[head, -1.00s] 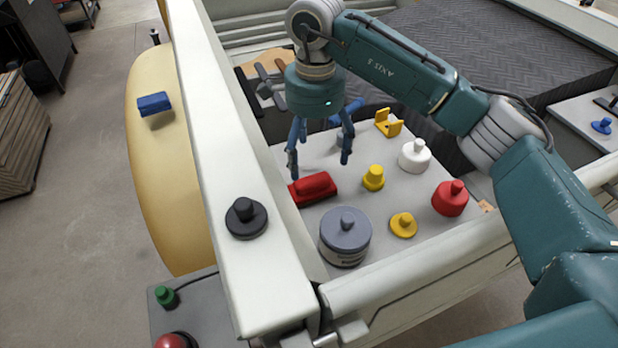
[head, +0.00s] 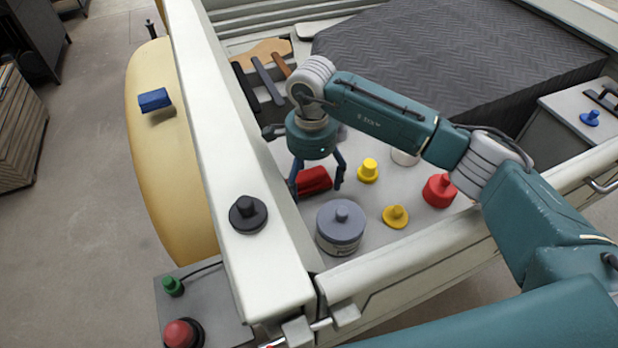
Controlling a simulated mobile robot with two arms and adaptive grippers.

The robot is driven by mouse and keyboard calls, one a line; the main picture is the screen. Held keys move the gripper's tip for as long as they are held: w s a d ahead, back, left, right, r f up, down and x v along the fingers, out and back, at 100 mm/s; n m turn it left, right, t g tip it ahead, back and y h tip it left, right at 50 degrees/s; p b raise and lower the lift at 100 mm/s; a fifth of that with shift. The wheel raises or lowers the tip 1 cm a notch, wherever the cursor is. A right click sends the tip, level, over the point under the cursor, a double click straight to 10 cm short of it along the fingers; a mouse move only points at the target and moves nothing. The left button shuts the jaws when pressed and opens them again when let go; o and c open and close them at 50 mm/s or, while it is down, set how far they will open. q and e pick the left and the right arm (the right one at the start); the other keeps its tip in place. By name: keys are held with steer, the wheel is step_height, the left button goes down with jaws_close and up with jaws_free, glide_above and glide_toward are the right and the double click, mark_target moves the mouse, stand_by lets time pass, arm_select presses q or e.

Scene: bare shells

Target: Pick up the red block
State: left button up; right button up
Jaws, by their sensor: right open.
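The red block (head: 314,181) lies on the light grey panel (head: 378,243) inside the white-walled truck bed, close to the left wall. My right gripper (head: 317,187) comes down over it with blue fingers spread open, one at its left end and one at its right. I cannot tell whether the fingers touch the block. The gripper's teal body hides part of the block's far side. My left gripper does not show.
A grey round canister (head: 341,228) stands just in front of the block. A yellow knobbed piece (head: 368,170), a flat yellow one (head: 395,217) and a red knobbed one (head: 439,190) stand to the right. A black knob (head: 248,214) sits on the white wall.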

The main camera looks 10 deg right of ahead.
steer(key=c, duration=1.3)
steer(key=shift+r, duration=0.1)
steer(key=shift+w+r+b, duration=0.1)
steer(key=shift+r+b, duration=0.2)
steer(key=shift+r, duration=0.35)
step_height(320, 180, up, 10)
steer(key=b, duration=0.3)
step_height(320, 180, up, 7)
glide_above(311, 176)
steer(key=shift+r+b, duration=0.2)
steer(key=shift+b, duration=0.2)
steer(key=shift+r, duration=0.65)
